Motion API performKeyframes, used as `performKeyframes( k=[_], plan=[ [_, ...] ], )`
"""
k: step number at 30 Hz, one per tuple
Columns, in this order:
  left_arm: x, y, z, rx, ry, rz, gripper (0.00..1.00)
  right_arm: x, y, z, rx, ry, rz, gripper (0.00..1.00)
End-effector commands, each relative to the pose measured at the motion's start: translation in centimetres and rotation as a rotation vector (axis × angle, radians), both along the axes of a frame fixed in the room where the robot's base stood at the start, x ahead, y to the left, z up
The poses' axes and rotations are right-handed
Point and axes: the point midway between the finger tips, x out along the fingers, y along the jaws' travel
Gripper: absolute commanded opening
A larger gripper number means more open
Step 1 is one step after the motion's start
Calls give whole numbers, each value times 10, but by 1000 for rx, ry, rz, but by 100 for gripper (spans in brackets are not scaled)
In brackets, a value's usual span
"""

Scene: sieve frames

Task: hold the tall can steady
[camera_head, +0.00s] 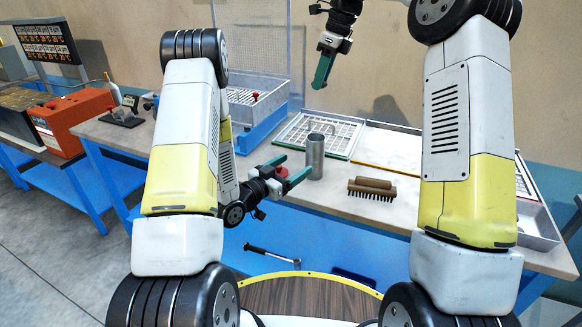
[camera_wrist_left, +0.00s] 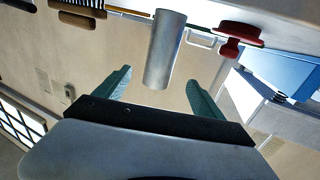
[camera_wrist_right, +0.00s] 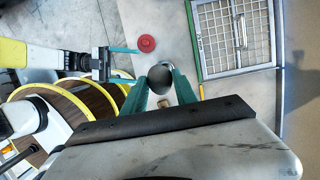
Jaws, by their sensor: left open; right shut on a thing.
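The tall can (camera_head: 315,158) is a grey metal cylinder standing upright on the workbench. My left gripper (camera_head: 290,171) is open and level, left of the can and pointing at it. In the left wrist view the can (camera_wrist_left: 165,50) lies ahead of the open fingers (camera_wrist_left: 158,78), with no visible contact. My right gripper (camera_head: 319,86) points down from above, apart from the can in the head view. In the right wrist view the can's round dark top (camera_wrist_right: 160,77) appears between its fingertips (camera_wrist_right: 160,74). I cannot make out what the right fingers hold.
A wooden brush (camera_head: 372,188) lies right of the can. A red knob (camera_wrist_right: 147,43) is beside my left gripper. Bare bench surrounds the can's base.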

Motion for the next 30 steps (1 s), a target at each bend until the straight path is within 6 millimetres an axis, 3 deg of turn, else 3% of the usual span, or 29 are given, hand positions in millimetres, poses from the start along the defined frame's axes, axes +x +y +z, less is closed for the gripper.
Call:
performKeyframes(
  k=[18, 30],
  plan=[
    [81, -60, 1, 0, -4, -2, 79, 0, 0, 0, 0, 0, 0, 0],
    [95, -69, 1, -1, -2, 0, 79, 0, 0, 0, 0, 0, 0, 0]
  ],
)
